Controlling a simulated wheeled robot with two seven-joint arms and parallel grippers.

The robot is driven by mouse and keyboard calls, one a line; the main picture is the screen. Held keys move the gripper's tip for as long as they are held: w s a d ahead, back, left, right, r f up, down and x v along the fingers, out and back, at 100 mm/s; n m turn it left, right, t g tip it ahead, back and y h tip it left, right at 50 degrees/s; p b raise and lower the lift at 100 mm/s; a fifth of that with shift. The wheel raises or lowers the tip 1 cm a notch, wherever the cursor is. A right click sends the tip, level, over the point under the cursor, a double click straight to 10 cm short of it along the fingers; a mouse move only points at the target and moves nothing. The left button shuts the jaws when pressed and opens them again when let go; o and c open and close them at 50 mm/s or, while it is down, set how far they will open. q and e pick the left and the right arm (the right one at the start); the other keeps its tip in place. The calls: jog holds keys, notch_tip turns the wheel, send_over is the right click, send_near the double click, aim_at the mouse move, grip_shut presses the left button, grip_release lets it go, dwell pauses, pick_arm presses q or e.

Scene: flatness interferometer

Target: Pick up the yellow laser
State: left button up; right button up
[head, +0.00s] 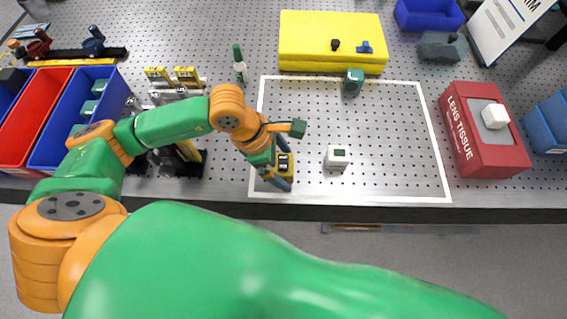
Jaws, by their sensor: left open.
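A small yellow block with a dark patch, which looks like the yellow laser (286,162), stands near the left front corner of the white outlined area on the perforated table. My left gripper (279,181) is open, pointing down at the yellow block, with its fingers at or beside it. The gripper and wrist hide part of the block, and I cannot tell whether the fingers touch it. My right gripper is not in view.
A white cube (337,157) stands just right of the gripper, and a dark green block (353,82) farther back. A yellow case (331,40) lies behind. A red tissue box (480,135) is right; red and blue bins (35,119) are left. The outlined area's right half is clear.

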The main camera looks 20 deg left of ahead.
pick_arm(q)
grip_shut()
jog(key=shift+r, duration=0.1)
